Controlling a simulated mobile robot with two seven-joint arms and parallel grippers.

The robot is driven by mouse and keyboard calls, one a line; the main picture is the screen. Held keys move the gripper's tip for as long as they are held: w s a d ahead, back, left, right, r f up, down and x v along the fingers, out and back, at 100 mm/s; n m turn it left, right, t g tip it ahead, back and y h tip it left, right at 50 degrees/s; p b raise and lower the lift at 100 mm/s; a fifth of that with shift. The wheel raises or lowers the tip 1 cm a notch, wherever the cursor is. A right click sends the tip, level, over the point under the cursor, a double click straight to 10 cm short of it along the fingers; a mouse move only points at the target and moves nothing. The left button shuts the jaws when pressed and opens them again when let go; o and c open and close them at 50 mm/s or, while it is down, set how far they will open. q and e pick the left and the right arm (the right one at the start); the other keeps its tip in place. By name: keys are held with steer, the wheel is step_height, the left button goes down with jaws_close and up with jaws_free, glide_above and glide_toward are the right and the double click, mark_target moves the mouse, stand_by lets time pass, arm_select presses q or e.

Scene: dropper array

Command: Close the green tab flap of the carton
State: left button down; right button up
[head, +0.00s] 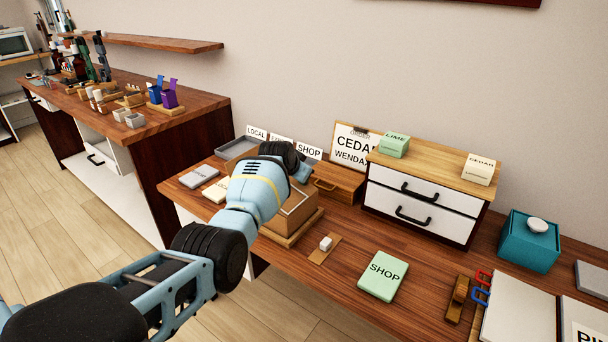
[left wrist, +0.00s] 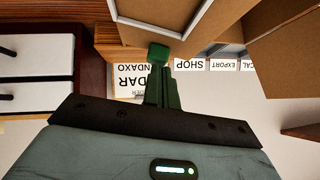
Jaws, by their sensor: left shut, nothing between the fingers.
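The brown carton (head: 297,213) stands on a wooden base on the table, partly hidden behind my left arm in the head view. In the left wrist view, which looks upside down, its cardboard panels (left wrist: 208,22) fill the top. A green tab (left wrist: 158,52) shows at the edge of a cardboard flap (left wrist: 158,18), which stands out from the carton. My left gripper (left wrist: 161,88) is shut and empty, its dark fingers pointing at the tab. The fingertips overlap the tab in the picture; I cannot tell whether they touch. In the head view my arm hides the fingers and tab.
A drawer unit (head: 416,207) with green and cream boxes stands right of the carton. Label cards and an order sign (head: 354,146) stand behind. A green SHOP card (head: 382,276) and a white block (head: 326,243) lie in front. A teal box (head: 528,243) sits far right.

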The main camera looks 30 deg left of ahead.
arm_select(q)
steer(key=shift+a+f+n+h, duration=0.3)
steer(key=shift+a+f+h, duration=0.1)
steer(key=shift+f+h, duration=0.1)
steer(key=shift+a+f+b, duration=0.15)
steer(key=shift+a+b, duration=0.1)
steer(key=shift+b, duration=0.15)
steer(key=shift+r+p, duration=0.3)
steer(key=shift+r, duration=0.55)
